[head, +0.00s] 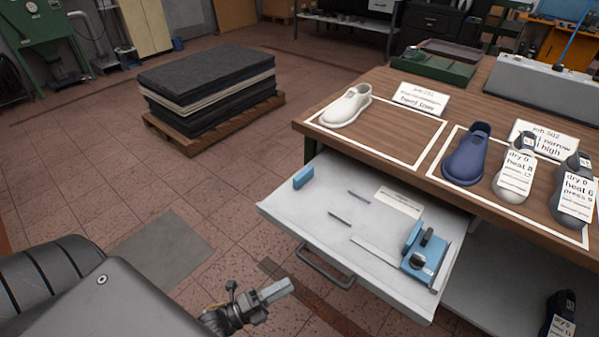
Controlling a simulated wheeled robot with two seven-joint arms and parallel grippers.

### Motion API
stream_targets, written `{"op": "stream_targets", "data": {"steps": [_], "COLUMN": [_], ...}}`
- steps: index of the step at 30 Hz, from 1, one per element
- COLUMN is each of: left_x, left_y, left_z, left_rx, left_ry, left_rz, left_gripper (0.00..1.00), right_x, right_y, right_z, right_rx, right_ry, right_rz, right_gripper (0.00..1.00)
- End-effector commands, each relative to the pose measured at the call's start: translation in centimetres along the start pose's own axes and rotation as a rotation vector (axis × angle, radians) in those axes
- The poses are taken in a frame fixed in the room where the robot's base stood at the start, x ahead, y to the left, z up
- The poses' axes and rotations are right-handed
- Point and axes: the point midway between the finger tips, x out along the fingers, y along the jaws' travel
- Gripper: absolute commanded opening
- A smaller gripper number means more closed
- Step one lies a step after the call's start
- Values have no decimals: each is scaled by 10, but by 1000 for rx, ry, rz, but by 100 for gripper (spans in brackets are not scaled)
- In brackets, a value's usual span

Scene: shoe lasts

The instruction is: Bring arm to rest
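My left gripper (276,292) is low in the head view, beyond the dark grey body part at lower left. It is over the tiled floor, left of the open drawer (285,208) and apart from its handle (326,268). Its fingers look close together and nothing shows in them, but I cannot tell whether they are fully shut. My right gripper and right arm are not in view.
The drawer juts from the wooden workbench (419,137) and holds a blue device (424,256). A white shoe last (346,106), a blue one (466,156) and tagged ones stand on top. A pallet (190,142) bears dark sheets. Floor between is free.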

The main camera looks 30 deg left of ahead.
Motion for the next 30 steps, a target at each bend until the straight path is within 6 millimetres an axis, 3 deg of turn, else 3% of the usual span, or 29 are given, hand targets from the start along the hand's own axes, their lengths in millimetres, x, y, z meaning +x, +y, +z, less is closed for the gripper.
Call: {"op": "stream_targets", "data": {"steps": [6,10,11,14,18,23,27,30], "left_x": [0,-1,-5,-34,-97,-192,-280,-328], "left_y": [0,11,23,85,179,269,322,342], "left_z": [0,1,3,16,34,34,1,-38], "left_rx": [-12,-149,-207,-409,-690,-975,-1176,-1270], "left_ry": [0,-13,-24,-117,-372,-770,-1156,-1380], "left_rz": [0,53,97,299,570,805,957,1041], "left_gripper": [34,34,34,34,34,34,34,34], "right_x": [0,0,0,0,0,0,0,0], "right_y": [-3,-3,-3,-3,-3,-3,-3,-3], "right_z": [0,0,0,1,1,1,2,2], "right_rx": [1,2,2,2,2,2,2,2], "right_ry": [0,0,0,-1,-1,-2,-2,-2], "right_rz": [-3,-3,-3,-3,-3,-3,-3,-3], "right_gripper": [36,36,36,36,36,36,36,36]}}
